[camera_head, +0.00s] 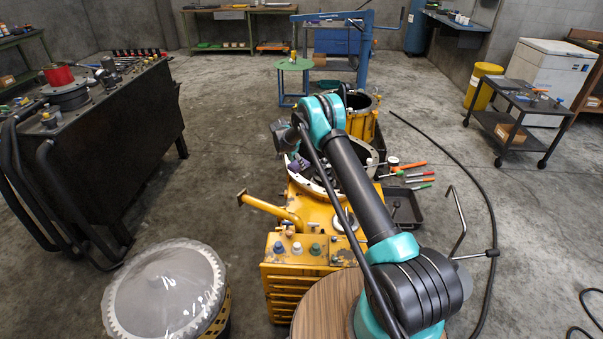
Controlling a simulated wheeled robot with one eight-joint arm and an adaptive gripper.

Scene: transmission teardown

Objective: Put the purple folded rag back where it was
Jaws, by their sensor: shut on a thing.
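The purple folded rag (299,164) shows as a small dark purple patch just below the end of my arm. It is over the left part of the open round top of the yellow transmission housing (297,205). My gripper (295,155) points down there and is shut on the rag. The fingers are small and partly hidden by my own wrist. I cannot tell whether the rag touches the housing rim. My forearm and upper arm hide part of the opening and of the parts inside it.
Several hand tools with orange, red and green handles (408,168) lie right of the housing near a dark tray (402,207). A large toothed disc (166,290) stands at front left. A dark workbench (110,120) is at left, a cart (515,118) at right. Open floor lies between.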

